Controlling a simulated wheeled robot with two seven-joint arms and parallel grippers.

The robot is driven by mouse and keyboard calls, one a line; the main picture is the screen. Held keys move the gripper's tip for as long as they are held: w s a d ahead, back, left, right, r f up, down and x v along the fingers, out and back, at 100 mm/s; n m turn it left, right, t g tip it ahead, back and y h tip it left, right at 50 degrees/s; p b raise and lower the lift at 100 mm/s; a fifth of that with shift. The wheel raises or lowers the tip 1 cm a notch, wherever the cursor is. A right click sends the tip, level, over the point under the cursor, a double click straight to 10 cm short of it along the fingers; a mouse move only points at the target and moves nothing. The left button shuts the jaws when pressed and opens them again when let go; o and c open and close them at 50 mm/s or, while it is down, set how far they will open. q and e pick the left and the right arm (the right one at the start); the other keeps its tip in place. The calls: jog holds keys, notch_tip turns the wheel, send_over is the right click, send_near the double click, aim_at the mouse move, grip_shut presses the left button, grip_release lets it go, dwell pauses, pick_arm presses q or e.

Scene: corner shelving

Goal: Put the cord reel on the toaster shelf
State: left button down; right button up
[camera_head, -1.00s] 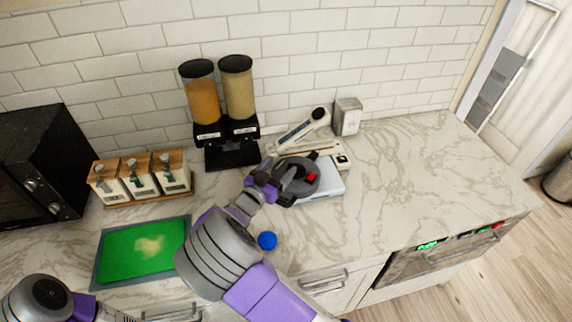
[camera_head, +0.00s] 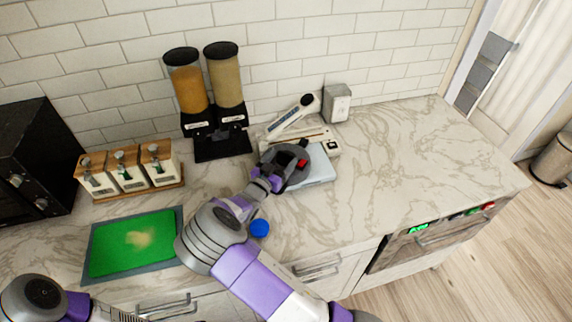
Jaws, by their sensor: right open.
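The cord reel (camera_head: 299,174) appears to be the dark grey round thing with a red part, on or against a pale flat box (camera_head: 322,168) on the counter. My right gripper (camera_head: 284,163) is at the reel's left side, overlapping it in the picture. Its jaws are open, and dark parts of gripper and reel are hard to tell apart, so I cannot tell whether they touch. My left arm shows only at the bottom left corner, with its gripper out of view. I see no toaster shelf that I can make out.
Behind the reel stand a white slanted device (camera_head: 296,118), a grey box (camera_head: 337,103) and a twin dispenser (camera_head: 214,125). Canisters (camera_head: 127,172), a green board (camera_head: 133,243) and a black oven (camera_head: 32,150) are left. A blue cap (camera_head: 259,228) lies near my right arm. The right counter (camera_head: 425,165) is clear.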

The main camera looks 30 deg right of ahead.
jog(key=shift+w+d, duration=0.25)
jog(key=shift+d, duration=0.15)
grip_shut()
jog(key=shift+r, duration=0.2)
